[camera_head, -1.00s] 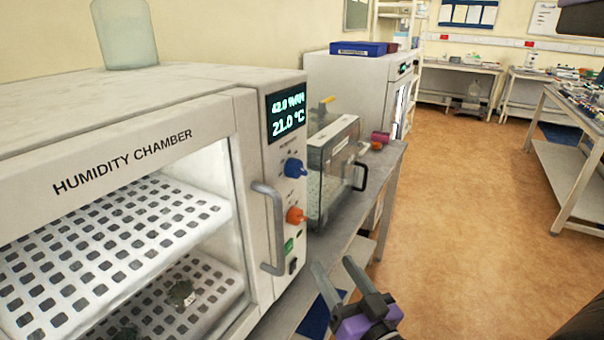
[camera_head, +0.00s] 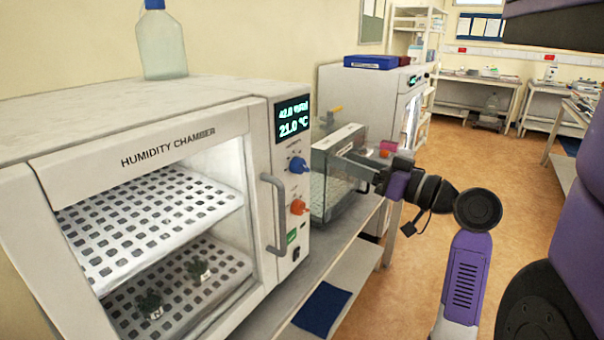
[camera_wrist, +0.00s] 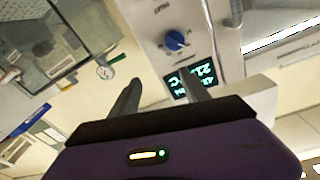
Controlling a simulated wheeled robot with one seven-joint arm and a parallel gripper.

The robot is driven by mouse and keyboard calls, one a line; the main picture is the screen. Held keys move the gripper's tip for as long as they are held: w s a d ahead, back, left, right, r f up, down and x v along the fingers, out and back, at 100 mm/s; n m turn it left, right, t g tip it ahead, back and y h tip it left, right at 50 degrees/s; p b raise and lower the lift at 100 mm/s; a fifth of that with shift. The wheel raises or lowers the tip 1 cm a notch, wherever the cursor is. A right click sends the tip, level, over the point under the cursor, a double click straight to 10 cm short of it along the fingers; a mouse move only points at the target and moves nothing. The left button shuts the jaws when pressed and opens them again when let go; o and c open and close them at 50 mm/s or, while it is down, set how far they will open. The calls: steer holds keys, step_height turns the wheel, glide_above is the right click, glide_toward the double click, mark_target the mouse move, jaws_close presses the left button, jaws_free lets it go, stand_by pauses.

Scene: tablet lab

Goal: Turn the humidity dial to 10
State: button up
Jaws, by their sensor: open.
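The humidity chamber (camera_head: 183,134) stands at the left with its glass door closed. Its blue dial (camera_head: 298,165) sits below the display (camera_head: 293,119), with an orange dial (camera_head: 299,207) lower down. The display reads about 42.0 %RH and 21.0 °C; the small dial labels are unreadable. My gripper (camera_head: 345,160) is open and empty, to the right of the blue dial and apart from it. In the wrist view, the blue dial (camera_wrist: 175,41) is beyond the fingertips of my gripper (camera_wrist: 160,82), and the display (camera_wrist: 190,80) is partly hidden by a finger.
The chamber's door handle (camera_head: 274,213) stands out left of the dials. A clear glass box (camera_head: 335,185) stands just right of the chamber, behind my gripper. A bottle (camera_head: 161,45) stands on the chamber. A blue tray (camera_head: 377,62) lies on another cabinet. The floor at right is open.

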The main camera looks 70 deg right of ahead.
mark_target(307, 169)
steer(key=w, duration=0.3)
steer(key=w+a+f+n+y+p, duration=0.1)
steer(key=w, duration=0.1)
steer(key=w+a+f+n+y+p, duration=0.1)
steer(key=w, duration=0.2)
steer(key=shift+w+f, duration=0.1)
steer(key=shift+w, duration=0.25)
jaws_close()
